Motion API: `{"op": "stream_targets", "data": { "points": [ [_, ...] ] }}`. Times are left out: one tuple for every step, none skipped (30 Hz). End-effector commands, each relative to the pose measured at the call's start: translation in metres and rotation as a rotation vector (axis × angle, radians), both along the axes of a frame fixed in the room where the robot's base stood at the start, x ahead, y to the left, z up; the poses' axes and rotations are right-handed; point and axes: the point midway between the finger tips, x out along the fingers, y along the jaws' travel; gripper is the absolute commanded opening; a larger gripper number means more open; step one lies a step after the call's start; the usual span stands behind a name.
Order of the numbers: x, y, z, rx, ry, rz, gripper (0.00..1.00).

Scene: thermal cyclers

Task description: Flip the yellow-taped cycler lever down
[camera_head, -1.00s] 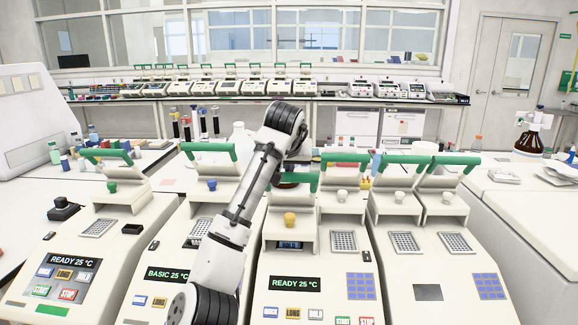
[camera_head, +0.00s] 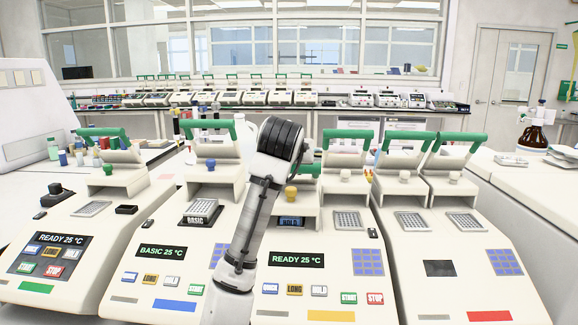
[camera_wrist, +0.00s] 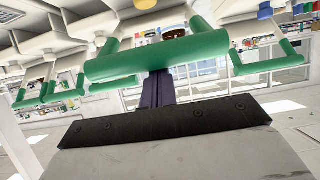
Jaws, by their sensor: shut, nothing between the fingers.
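The yellow-taped cycler (camera_head: 331,316) stands front centre in the head view, with a yellow strip on its front and a READY 25 °C display. Its left lid has a yellow knob (camera_head: 291,194) and a green lever bar (camera_head: 313,170), mostly hidden behind my arm. This bar sits lower than the raised green bar (camera_head: 348,134) on the lid to its right. In the wrist view a green bar (camera_wrist: 157,58) crosses the upper middle. My gripper (camera_wrist: 158,88) is shut and empty, its dark fingers reaching up to that bar, which hides their tips. I cannot tell whether they touch.
A BASIC 25 °C cycler (camera_head: 163,252) stands left with its green bar (camera_head: 208,135) up. Another cycler with a red strip (camera_head: 489,316) stands close on the right, with two raised bars. More green bars (camera_wrist: 268,66) flank the gripper. Gaps between machines are narrow.

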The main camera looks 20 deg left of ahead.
Motion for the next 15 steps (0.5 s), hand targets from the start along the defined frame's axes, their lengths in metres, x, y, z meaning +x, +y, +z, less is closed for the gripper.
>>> {"op": "stream_targets", "data": {
  "points": [
    [-0.002, -0.002, -0.019, 0.008, -0.036, -0.002, 0.00],
    [-0.004, -0.003, -0.023, 0.014, -0.060, -0.004, 0.00],
    [-0.006, -0.003, -0.029, 0.024, -0.091, -0.002, 0.00],
    [-0.008, -0.004, -0.033, 0.031, -0.117, -0.003, 0.00],
    [-0.010, -0.004, -0.038, 0.038, -0.141, -0.002, 0.00],
    [-0.012, -0.005, -0.044, 0.047, -0.175, -0.003, 0.00],
    [-0.014, -0.006, -0.048, 0.055, -0.199, -0.003, 0.00],
    [-0.016, -0.006, -0.052, 0.062, -0.224, -0.003, 0.00],
    [-0.018, -0.006, -0.057, 0.071, -0.254, -0.002, 0.00],
    [-0.020, -0.007, -0.061, 0.077, -0.277, -0.002, 0.00],
    [-0.021, -0.007, -0.064, 0.083, -0.300, -0.002, 0.00],
    [-0.023, -0.008, -0.068, 0.092, -0.327, -0.002, 0.00],
    [-0.024, -0.008, -0.071, 0.098, -0.348, -0.002, 0.00],
    [-0.026, -0.008, -0.074, 0.103, -0.368, -0.001, 0.00],
    [-0.027, -0.009, -0.078, 0.110, -0.393, -0.002, 0.00]
  ]
}}
